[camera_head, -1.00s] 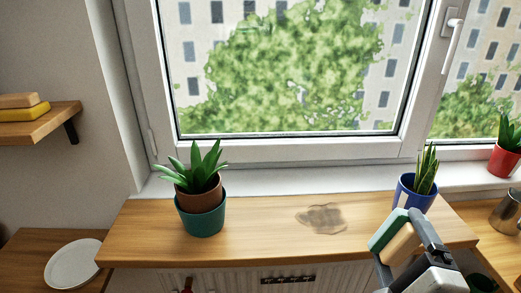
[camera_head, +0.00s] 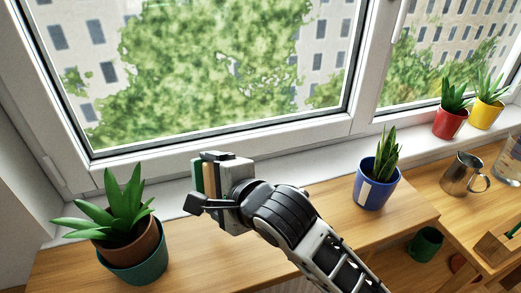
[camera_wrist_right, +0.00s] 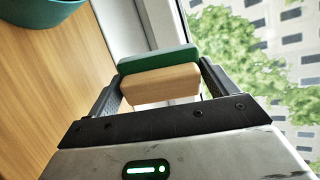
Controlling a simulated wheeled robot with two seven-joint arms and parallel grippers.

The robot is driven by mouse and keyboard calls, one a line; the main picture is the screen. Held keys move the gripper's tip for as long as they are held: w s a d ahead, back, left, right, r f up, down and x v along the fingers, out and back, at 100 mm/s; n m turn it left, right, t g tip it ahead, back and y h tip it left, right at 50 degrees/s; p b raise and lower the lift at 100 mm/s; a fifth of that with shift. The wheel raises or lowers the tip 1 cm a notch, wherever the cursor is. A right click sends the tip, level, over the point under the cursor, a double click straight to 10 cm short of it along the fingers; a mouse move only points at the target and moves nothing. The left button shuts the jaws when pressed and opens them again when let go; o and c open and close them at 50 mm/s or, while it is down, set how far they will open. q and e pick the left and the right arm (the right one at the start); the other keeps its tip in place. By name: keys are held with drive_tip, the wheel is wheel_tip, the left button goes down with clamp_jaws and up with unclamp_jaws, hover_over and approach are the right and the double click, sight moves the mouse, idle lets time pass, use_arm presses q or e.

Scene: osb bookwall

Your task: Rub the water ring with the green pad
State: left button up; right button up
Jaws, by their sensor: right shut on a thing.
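My right gripper (camera_head: 207,182) is shut on the green pad (camera_head: 196,178), which has a pale wooden back. In the right wrist view the green pad (camera_wrist_right: 158,60) and its wooden block sit between the two fingers (camera_wrist_right: 160,85). In the head view the pad is edge-on, its green face turned left, in front of the window frame; I cannot tell whether it touches anything. The water ring is not visible now; my right arm covers much of the wooden sill board (camera_head: 330,215). My left gripper is not in view.
A plant in a brown pot stands in a teal pot (camera_head: 135,265) left of my gripper. A blue pot (camera_head: 376,185) with a plant stands to the right. Red (camera_head: 450,123) and yellow (camera_head: 485,114) pots, and a metal jug (camera_head: 463,175), are farther right. The window frame runs behind.

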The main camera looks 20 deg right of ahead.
drive_tip(key=a+f+n+g+h, duration=0.1)
drive_tip(key=a+f+n+g, duration=0.1)
drive_tip(key=a+g, duration=0.3)
drive_tip(key=w+d+r+m+g+h+p, duration=0.15)
drive_tip(key=d+g, duration=0.25)
drive_tip(key=d, duration=0.4)
drive_tip(key=w+d+r+g+h+p, duration=0.1)
drive_tip(key=d+r+g+h, duration=0.2)
drive_tip(key=d, duration=0.4)
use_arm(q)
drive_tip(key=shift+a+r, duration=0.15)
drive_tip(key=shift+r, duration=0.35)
use_arm(e)
drive_tip(key=shift+s+f, duration=0.2)
drive_tip(key=shift+f, duration=2.3)
drive_tip(key=shift+a, duration=0.1)
